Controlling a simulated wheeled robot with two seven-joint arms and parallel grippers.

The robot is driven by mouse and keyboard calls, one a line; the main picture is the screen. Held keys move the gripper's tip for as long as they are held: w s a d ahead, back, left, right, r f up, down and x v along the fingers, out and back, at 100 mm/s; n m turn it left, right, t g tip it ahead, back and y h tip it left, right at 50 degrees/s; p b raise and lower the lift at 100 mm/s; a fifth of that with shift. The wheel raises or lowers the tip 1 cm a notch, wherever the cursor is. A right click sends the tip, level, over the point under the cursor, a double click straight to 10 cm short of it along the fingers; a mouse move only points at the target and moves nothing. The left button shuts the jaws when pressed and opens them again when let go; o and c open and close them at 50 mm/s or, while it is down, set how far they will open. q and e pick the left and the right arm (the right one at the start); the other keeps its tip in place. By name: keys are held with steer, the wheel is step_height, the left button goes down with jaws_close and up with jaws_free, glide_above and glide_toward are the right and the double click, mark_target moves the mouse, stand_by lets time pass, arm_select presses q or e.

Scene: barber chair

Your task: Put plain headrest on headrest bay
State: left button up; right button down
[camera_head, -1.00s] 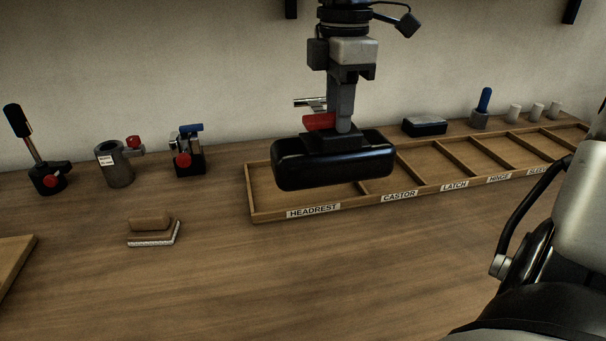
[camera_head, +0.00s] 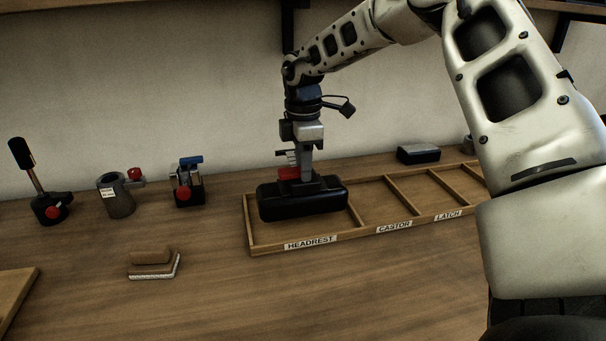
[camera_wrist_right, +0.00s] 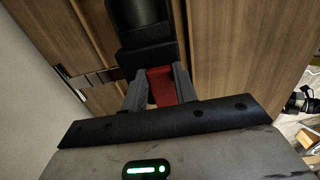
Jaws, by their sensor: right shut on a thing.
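The plain headrest (camera_head: 302,201) is a black padded block with a black mount on top and a red part (camera_head: 289,173). It is level over the headrest bay (camera_head: 259,244), the left compartment of a wooden tray labelled HEADREST. I cannot tell whether it touches the bay floor. My right gripper (camera_head: 305,170) points down from above and is shut on the headrest's mount. In the right wrist view, the fingers (camera_wrist_right: 160,90) close around the red part (camera_wrist_right: 161,84), with the black headrest (camera_wrist_right: 138,18) beyond. My left gripper is not in view.
Bays labelled CASTOR (camera_head: 394,227) and LATCH continue to the right. A black-and-grey block (camera_head: 418,154) stands behind the tray. A lever (camera_head: 50,205), a grey cylinder (camera_head: 118,197) and a blue-topped clamp (camera_head: 187,186) stand at left. A brown pad (camera_head: 152,263) lies in front. My right arm covers the right side.

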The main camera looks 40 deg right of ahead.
mark_target(302, 192)
steer(key=f, duration=0.3)
steer(key=shift+w+d+f, duration=0.1)
steer(key=shift+w+f, duration=0.05)
steer(key=shift+w, duration=0.05)
steer(key=shift+f, duration=0.2)
steer(key=c, duration=1.3)
jaws_free()
steer(key=shift+s, duration=0.1)
steer(key=shift+o, duration=1)
